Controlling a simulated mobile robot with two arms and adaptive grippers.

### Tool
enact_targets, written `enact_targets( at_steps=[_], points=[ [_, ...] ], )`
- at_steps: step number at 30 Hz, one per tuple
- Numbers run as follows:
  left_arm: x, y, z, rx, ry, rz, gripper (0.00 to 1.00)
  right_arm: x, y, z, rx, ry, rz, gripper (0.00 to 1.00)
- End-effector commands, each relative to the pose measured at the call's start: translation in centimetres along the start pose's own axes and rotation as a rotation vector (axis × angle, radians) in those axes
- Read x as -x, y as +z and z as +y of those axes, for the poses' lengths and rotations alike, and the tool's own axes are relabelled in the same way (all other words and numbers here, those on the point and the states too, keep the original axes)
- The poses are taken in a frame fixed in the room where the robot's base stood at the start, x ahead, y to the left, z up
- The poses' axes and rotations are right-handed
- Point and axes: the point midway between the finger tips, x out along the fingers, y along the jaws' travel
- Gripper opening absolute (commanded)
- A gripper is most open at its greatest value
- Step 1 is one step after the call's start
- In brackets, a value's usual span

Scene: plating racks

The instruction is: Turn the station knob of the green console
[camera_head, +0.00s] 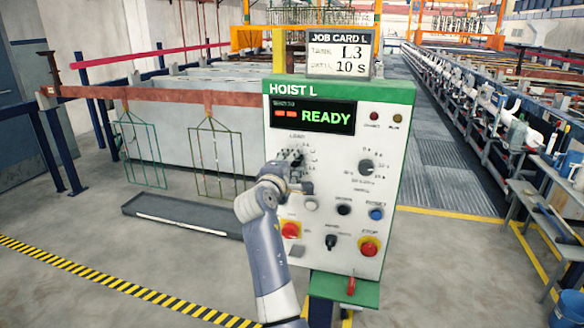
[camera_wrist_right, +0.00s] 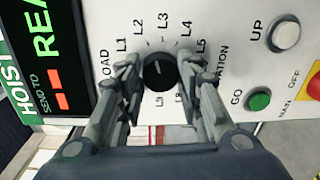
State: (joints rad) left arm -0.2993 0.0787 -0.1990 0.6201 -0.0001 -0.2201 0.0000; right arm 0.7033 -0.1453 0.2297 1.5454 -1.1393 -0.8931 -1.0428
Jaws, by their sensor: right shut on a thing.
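The green and white console (camera_head: 340,88) is labelled HOIST L, and its screen (camera_head: 312,117) reads READY beside two red dashes. The black station knob (camera_wrist_right: 158,71) has labels such as L1 to L5 around it. My right gripper (camera_wrist_right: 163,82) has one finger on each side of the knob and is shut on it. A pale mark shows on the knob, but I cannot tell clearly which label it points at. In the head view my right gripper (camera_head: 296,170) partly covers the knob. The job card (camera_head: 341,54) above the console reads tank L3, 10 s. My left gripper is not in view.
Close to the right gripper are the white UP button (camera_wrist_right: 285,36) and green GO button (camera_wrist_right: 259,99). Another selector knob (camera_head: 366,167), a blue button (camera_head: 376,214) and a red stop button (camera_head: 369,246) are on the panel. Racks (camera_head: 217,158) hang at left.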

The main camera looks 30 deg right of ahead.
Motion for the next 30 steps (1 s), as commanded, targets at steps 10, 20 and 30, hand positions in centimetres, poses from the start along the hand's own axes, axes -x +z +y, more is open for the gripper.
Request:
enact_targets(
  at_steps=[10,20,30],
  points=[
    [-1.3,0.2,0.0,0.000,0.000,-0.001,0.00,0.0,0.1,0.2,-0.222,0.004,0.015,0.09],
    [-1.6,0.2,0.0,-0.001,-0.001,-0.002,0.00,0.0,0.1,0.4,-0.301,0.004,0.021,0.09],
    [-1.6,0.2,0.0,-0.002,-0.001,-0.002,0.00,0.0,0.1,0.5,-0.307,0.005,0.022,0.09]
  ],
)
